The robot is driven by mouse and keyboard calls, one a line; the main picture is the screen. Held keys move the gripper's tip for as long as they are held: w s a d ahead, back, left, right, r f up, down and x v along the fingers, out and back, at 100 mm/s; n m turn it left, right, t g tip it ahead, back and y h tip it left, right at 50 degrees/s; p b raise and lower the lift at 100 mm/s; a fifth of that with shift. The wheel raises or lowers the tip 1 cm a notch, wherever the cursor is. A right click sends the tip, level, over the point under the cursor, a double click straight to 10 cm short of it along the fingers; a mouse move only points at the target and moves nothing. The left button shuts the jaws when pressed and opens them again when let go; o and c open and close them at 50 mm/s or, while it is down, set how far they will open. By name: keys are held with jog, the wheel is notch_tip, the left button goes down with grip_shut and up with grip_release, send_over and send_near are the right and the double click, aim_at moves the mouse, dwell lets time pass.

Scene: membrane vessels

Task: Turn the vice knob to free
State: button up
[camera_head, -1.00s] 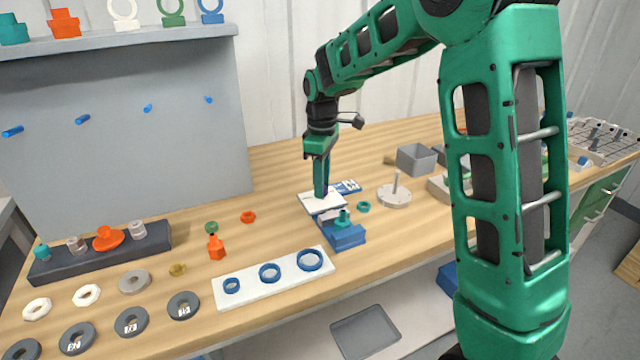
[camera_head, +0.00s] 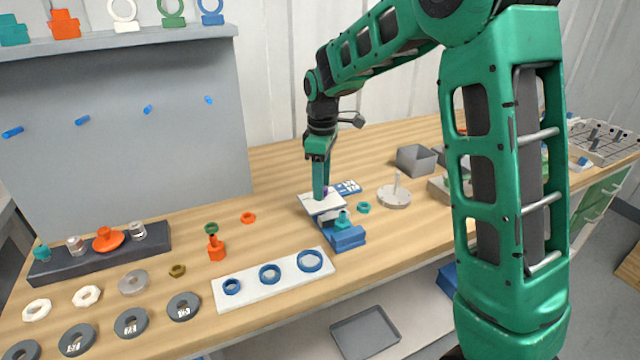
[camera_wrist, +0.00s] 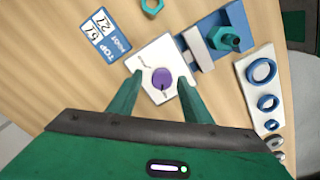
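The vice knob is a purple round knob (camera_wrist: 162,78) on a white plate (camera_wrist: 152,55) joined to the blue vice (camera_wrist: 222,42). In the wrist view my gripper (camera_wrist: 161,83) has its two green fingers apart, one on each side of the knob, with gaps between fingers and knob. The plate has small dark lettering too small to read. A teal hex part (camera_wrist: 226,39) sits in the vice between its jaws. In the head view my gripper (camera_head: 321,197) points down over the white plate, and its fingers mostly hide the knob. The blue vice (camera_head: 347,238) lies nearer the table's front edge.
A blue label card (camera_wrist: 105,38) lies beside the plate. A teal ring (camera_head: 363,207) is right of the vice. A white board with blue rings (camera_head: 290,290) lies at its front left. A grey disc with a peg (camera_head: 394,198) and a grey bin (camera_head: 416,159) stand right.

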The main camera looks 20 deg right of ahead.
notch_tip(320, 180, up, 11)
dwell(0.6)
jog(key=shift+d+f, duration=0.1)
jog(key=shift+f, duration=0.05)
jog(key=s+d+m, duration=0.9)
jog(key=s+d, duration=0.4)
jog(key=s, duration=0.4)
jog(key=s+d+f+m, duration=0.2)
jog(key=s+f+m, duration=0.2)
jog(key=s, duration=0.6)
jog(key=s+d+f+m, duration=0.1)
jog(key=s+f+m, duration=0.3)
jog(key=s, duration=0.6)
jog(key=shift+s+d+f+m, duration=0.15)
jog(key=shift+s+d+m, duration=0.15)
jog(key=shift+s+d, duration=0.1)
